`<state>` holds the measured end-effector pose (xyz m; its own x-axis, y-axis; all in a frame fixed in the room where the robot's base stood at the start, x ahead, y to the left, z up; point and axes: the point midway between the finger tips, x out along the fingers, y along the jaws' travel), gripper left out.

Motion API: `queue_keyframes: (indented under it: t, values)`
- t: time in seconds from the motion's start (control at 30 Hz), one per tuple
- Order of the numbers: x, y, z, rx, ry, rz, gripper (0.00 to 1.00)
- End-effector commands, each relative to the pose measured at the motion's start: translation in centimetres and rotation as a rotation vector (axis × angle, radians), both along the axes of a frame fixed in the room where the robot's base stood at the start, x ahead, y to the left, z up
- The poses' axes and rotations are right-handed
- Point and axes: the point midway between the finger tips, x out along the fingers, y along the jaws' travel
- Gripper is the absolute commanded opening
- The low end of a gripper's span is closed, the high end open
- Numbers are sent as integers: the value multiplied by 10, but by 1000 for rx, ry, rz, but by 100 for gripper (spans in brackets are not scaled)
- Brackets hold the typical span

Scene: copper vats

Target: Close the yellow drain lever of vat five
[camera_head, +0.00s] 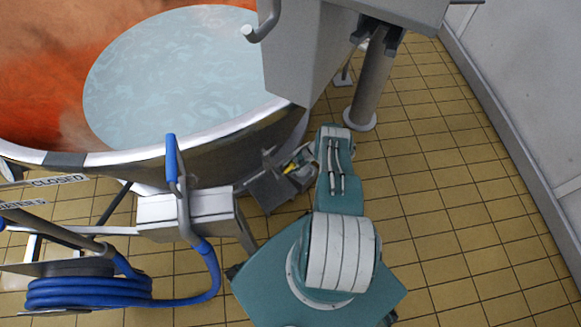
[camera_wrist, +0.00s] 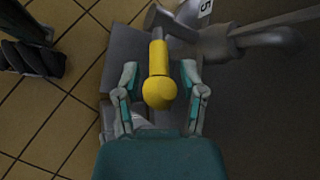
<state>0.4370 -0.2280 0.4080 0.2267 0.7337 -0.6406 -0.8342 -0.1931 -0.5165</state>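The yellow drain lever (camera_wrist: 158,75) shows in the wrist view, with a round knob at its near end and its far end at a grey metal valve fitting (camera_wrist: 215,42). A tag with a 5 (camera_wrist: 205,7) is beside the fitting. My gripper (camera_wrist: 158,82) is open, with one finger on each side of the lever and gaps between them and it. In the head view a small piece of the yellow lever (camera_head: 288,168) shows low by the vat (camera_head: 225,158); my arm hides much of the gripper there.
The copper vat holds pale liquid. A grey box on a post (camera_head: 365,95) stands at the back. Tiled floor (camera_head: 450,200) is clear to the right, up to a grey wall.

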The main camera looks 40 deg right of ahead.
Motion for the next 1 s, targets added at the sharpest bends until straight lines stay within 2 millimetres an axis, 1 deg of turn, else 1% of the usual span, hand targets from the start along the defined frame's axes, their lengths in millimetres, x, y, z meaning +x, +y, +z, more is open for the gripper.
queue_keyframes:
  t: [0.27, 0.37, 0.47, 0.8, 1.0]
  values:
    - [-1, 1, -1, 1, 2, 1, 58]
    - [-1, -3, 2, 0, 1, 1, 58]
    - [-4, -12, 10, -1, 1, -1, 58]
    - [-19, -64, 54, 0, 0, -2, 58]
    - [-25, -84, 71, 0, 1, -1, 58]
